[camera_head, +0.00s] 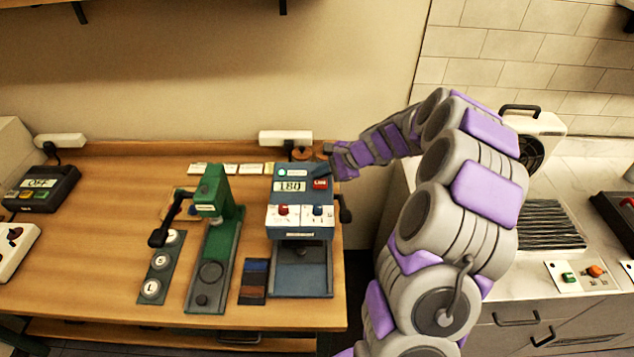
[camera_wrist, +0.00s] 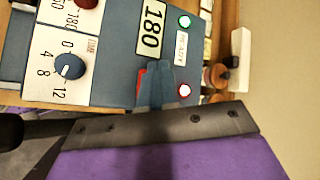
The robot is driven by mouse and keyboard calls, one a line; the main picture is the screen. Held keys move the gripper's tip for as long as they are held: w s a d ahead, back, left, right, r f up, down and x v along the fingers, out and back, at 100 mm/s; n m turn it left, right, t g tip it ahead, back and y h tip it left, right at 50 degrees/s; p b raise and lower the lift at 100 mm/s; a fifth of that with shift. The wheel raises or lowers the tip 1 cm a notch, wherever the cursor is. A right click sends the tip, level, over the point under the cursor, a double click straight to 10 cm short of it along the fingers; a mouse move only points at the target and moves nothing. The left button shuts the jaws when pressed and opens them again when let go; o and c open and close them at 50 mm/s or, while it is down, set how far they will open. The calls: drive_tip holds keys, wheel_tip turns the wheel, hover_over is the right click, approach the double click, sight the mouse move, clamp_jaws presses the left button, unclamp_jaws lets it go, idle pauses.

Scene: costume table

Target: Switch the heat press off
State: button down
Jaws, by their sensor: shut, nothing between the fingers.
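The blue heat press (camera_head: 284,183) stands on the wooden table. Its display (camera_head: 291,187) reads 180, and the display also shows in the wrist view (camera_wrist: 150,27). A red switch (camera_head: 320,184) is right of the display. In the wrist view only a red edge of this switch (camera_wrist: 141,78) shows beside my fingers. Contact cannot be told.
The press's white panel carries a timer knob (camera_wrist: 68,66) and a red knob (camera_head: 283,210). A green hand press (camera_head: 213,190) stands to the left. A power strip (camera_head: 285,137) is behind. Another device (camera_head: 42,189) sits far left. A black side handle (camera_head: 345,210) is near my arm.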

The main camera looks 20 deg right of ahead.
drive_tip(key=shift+d+f, duration=0.1)
drive_tip(key=shift+d, duration=0.6)
drive_tip(key=shift+a+f, duration=0.3)
drive_tip(key=shift+a, duration=0.5)
drive_tip(key=shift+d, duration=0.2)
drive_tip(key=shift+d, duration=0.2)
drive_tip(key=shift+f, duration=0.1)
drive_tip(key=shift+a+f, duration=0.2)
drive_tip(key=shift+a, duration=0.05)
